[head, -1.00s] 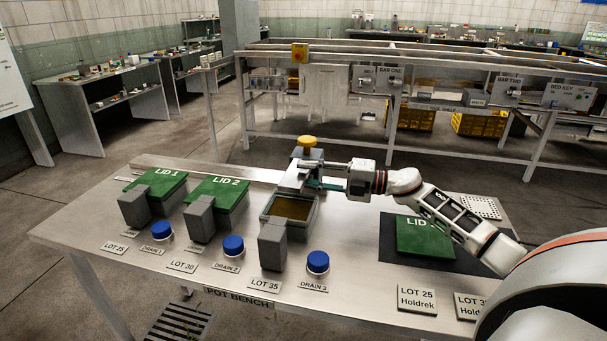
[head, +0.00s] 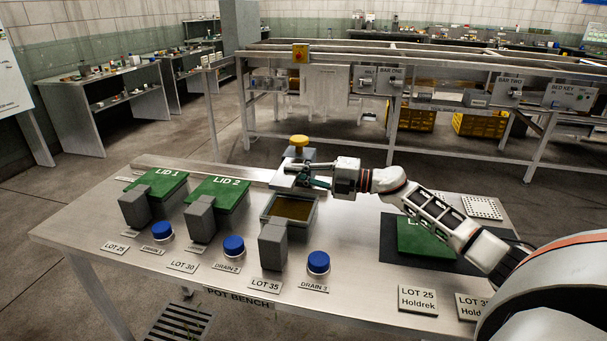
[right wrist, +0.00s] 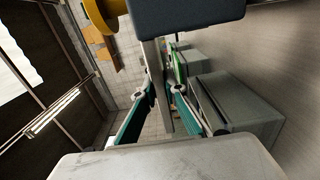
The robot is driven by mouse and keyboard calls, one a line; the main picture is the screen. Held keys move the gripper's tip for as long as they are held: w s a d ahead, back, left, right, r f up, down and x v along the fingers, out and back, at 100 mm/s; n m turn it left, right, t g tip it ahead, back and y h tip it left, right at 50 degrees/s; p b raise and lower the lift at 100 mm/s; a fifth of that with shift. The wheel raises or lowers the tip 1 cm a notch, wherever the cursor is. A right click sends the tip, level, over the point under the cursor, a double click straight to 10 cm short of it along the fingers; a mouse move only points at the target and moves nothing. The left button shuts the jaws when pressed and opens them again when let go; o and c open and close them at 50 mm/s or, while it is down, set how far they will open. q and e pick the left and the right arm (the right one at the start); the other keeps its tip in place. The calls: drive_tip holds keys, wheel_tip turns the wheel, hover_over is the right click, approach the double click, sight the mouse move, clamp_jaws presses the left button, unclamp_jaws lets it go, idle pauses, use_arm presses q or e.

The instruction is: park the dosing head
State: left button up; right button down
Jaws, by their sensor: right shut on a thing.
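The dosing head (head: 297,155), a grey block with a yellow knob (head: 299,141) on top, stands on the rail at the back of the bench, behind the open third pot (head: 272,207). Brownish contents show in that pot. My right gripper (head: 310,177) reaches in from the right and is shut on a thin grey bar of the dosing head. In the right wrist view the teal fingers (right wrist: 161,92) close on this bar (right wrist: 156,85), with the dark block and yellow knob above. The exact contact is partly hidden. My left gripper is not in view.
Lid 1 (head: 160,184) and lid 2 (head: 222,191) cover the pots to the left. A loose green lid (head: 413,235) lies on a dark mat (head: 388,257), partly behind my arm. The rail (head: 205,170) is clear to the left.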

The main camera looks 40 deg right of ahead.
drive_tip(key=shift+x, duration=1.05)
drive_tip(key=c, duration=2.1)
unclamp_jaws()
drive_tip(key=shift+d, duration=0.1)
drive_tip(key=v, duration=1.2)
